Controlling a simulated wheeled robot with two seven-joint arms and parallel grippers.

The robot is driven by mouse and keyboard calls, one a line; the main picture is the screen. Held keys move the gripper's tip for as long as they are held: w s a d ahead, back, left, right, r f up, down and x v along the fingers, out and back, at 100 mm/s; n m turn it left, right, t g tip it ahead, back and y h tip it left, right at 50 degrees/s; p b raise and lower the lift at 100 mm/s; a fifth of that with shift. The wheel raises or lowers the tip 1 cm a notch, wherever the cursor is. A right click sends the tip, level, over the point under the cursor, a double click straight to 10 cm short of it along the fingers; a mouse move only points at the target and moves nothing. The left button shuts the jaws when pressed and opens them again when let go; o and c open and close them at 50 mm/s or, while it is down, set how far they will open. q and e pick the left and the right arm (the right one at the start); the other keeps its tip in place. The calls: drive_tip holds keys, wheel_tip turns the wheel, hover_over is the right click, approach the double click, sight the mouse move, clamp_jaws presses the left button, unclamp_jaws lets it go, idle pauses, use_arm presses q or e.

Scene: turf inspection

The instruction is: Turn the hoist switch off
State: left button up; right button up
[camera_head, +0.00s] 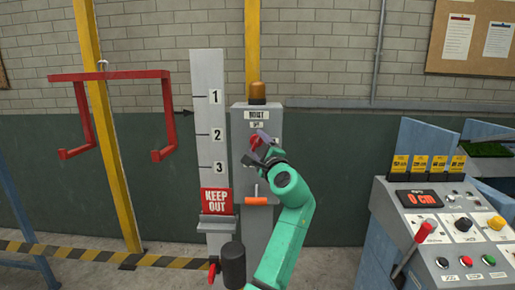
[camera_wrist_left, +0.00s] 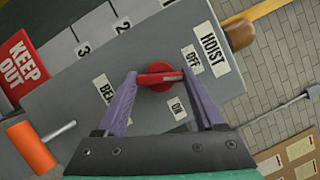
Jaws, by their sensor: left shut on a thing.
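The hoist switch (camera_wrist_left: 160,77) is a red handle on the grey hoist panel (camera_head: 240,150), below the HOIST label (camera_wrist_left: 211,48). In the left wrist view, an OFF label (camera_wrist_left: 192,59) and an ON label (camera_wrist_left: 177,108) sit beside it. The red handle's right end lies between these two labels; I cannot tell which setting it is on. My left gripper (camera_wrist_left: 160,85) has its purple fingers on either side of the handle and is shut on it. In the head view, the gripper (camera_head: 260,142) partly hides the red switch. My right gripper is not in view.
An orange handle (camera_head: 257,201) sticks out below the switch, and an amber lamp (camera_head: 257,92) tops the panel. A numbered KEEP OUT post (camera_head: 208,120) stands at its left. A control console (camera_head: 450,235) with a red lever stands at right. A red frame (camera_head: 110,75) hangs at left.

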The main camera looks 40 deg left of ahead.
use_arm(q)
drive_tip(key=shift+n+g+h, duration=0.6)
drive_tip(key=shift+n+g, duration=0.1)
drive_tip(key=shift+n, duration=1.5)
drive_tip(key=o, duration=1.4)
drive_tip(key=shift+d, duration=0.1)
drive_tip(key=shift+s+d, duration=0.15)
drive_tip(key=shift+d, duration=0.1)
drive_tip(key=b+v, duration=0.4)
drive_tip(key=v, duration=1)
drive_tip(key=shift+r, duration=0.1)
